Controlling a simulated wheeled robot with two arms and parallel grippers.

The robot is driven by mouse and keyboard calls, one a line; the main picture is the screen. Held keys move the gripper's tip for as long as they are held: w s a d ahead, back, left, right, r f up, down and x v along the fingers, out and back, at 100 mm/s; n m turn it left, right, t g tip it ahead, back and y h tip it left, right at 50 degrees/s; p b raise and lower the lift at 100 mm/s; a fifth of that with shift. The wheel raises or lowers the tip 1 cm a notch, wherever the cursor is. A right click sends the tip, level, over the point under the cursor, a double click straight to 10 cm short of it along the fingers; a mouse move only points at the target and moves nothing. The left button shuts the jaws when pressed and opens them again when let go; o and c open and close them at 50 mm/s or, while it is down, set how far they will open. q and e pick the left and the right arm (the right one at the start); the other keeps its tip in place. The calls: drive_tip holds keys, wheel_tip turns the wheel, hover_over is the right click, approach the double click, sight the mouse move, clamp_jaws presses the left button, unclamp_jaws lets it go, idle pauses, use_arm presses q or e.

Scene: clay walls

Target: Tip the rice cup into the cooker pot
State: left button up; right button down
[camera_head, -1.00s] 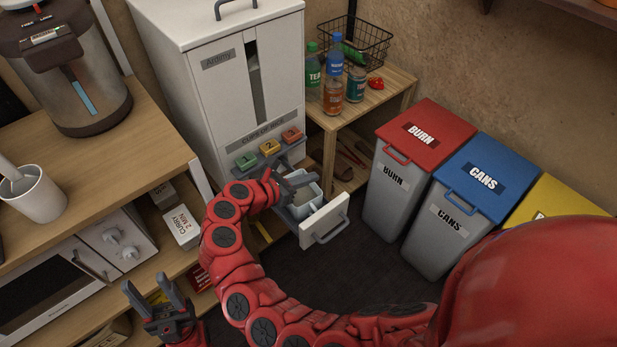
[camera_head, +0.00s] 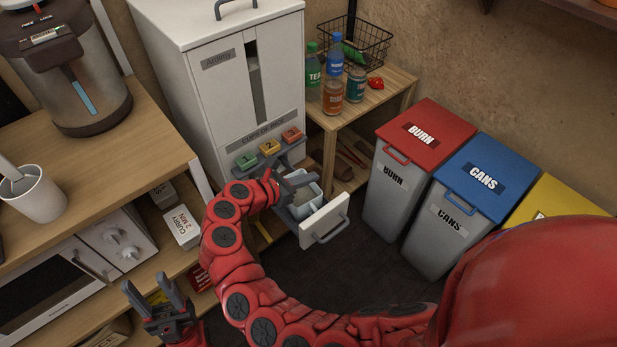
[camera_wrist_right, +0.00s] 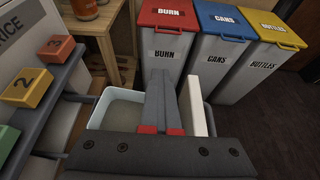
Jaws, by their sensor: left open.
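The rice cup (camera_head: 304,207) looks like a pale blue-white open container in the pulled-out drawer of the white rice dispenser (camera_head: 190,85). In the right wrist view the cup (camera_wrist_right: 113,108) shows greyish contents that look like rice. My left gripper (camera_head: 158,298) is open and empty at the lower left, pointing up. No cooker pot can be made out.
Green, yellow and orange numbered buttons (camera_head: 269,147) sit above the drawer front (camera_head: 325,220). A wooden side table (camera_head: 385,92) with bottles stands behind. Red, blue and yellow-lidded bins (camera_head: 425,135) stand right. The wooden counter (camera_head: 105,165) at left holds a white mug (camera_head: 38,195) and an urn.

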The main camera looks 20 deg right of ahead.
wheel_tip(320, 180, up, 56)
drive_tip(key=p, duration=2.4)
drive_tip(key=shift+f, duration=0.2)
